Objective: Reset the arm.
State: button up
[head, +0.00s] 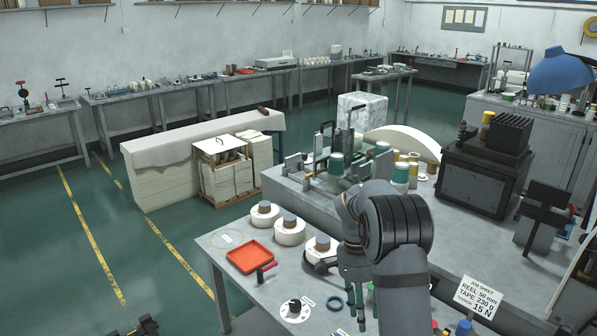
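My grey arm rises from the bottom edge of the head view, right of the middle, and bends over the near workbench (225,262). My gripper (360,300) points down over this bench, left of the forearm. It is small and partly hidden by my own arm links, so I cannot tell how far apart its fingers are or whether anything is between them. A blue ring (335,303) lies on the bench just left of the gripper.
An orange tray (250,257), white reels (290,230) and a black knob on a white dial (295,310) are on the bench. A job sheet sign (477,297) stands at right. Behind are a raised grey bench with green-and-white spools (400,175) and a black finned machine (485,170).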

jog(key=f, duration=0.3)
jog(key=d+f, duration=0.1)
jog(key=f, duration=0.2)
jog(key=s+f, duration=0.1)
jog(key=f, duration=0.2)
jog(key=shift+s+d+f, duration=0.1)
jog(key=shift+d, duration=0.05)
jog(key=shift+d+m+p, duration=0.15)
jog(key=shift+m+p, duration=0.35)
jog(key=shift+p, duration=0.05)
jog(key=m, duration=0.2)
jog(key=s+p, duration=0.1)
jog(key=shift+d+f+m+y, duration=0.1)
jog(key=shift+d+m+y, duration=0.2)
jog(key=shift+m, duration=0.1)
jog(key=shift+a+f+m, duration=0.1)
jog(key=shift+f+m, duration=0.05)
jog(key=shift+m, duration=0.15)
